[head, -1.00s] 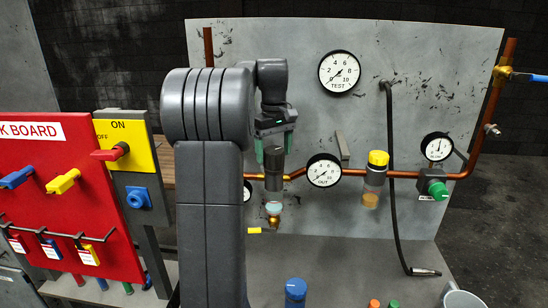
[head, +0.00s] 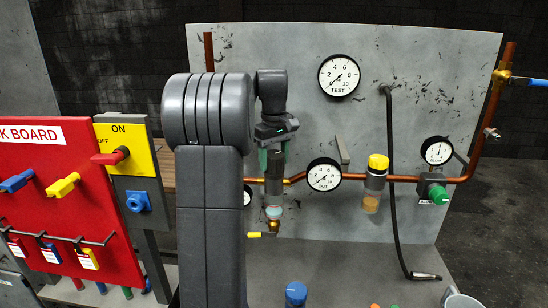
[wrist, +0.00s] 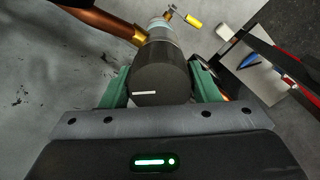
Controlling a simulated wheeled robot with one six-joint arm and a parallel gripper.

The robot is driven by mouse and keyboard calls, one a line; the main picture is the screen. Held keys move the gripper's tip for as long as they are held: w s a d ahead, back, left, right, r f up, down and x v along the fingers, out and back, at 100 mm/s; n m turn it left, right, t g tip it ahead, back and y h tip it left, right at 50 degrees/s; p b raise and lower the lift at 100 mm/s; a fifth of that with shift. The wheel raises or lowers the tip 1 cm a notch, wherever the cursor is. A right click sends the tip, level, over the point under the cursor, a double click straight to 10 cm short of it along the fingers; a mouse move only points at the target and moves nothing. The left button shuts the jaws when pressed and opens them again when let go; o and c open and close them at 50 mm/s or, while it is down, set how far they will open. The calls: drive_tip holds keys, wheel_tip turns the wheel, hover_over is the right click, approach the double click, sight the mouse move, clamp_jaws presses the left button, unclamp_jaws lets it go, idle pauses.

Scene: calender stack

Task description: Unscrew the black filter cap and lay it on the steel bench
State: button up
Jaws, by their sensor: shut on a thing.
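The black filter cap (wrist: 160,72) is a dark cylinder with a white mark, between the two green fingers of my gripper (wrist: 162,86) in the wrist view. My gripper is shut on its sides. In the head view, my gripper (head: 275,155) points down over the cap (head: 274,185), which is in line with the copper pipe. The clear filter bowl (head: 273,212) is below it. I cannot tell whether the cap is apart from the filter body. The steel bench (head: 350,265) is the grey surface below the panel.
A yellow-capped filter (head: 376,170), the OUT gauge (head: 323,175) and a green knob (head: 438,195) line the pipe to the right. A black hose (head: 394,220) hangs to the bench. The red lock board (head: 70,200) stands left. A blue-topped object (head: 296,293) is at the front.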

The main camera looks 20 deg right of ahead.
drive_tip(key=shift+n+p, duration=0.35)
drive_tip(key=shift+n, duration=0.45)
drive_tip(key=shift+r, duration=0.1)
drive_tip(key=shift+n+p, duration=0.4)
drive_tip(key=shift+n, duration=0.7)
drive_tip(key=shift+n, duration=1.1)
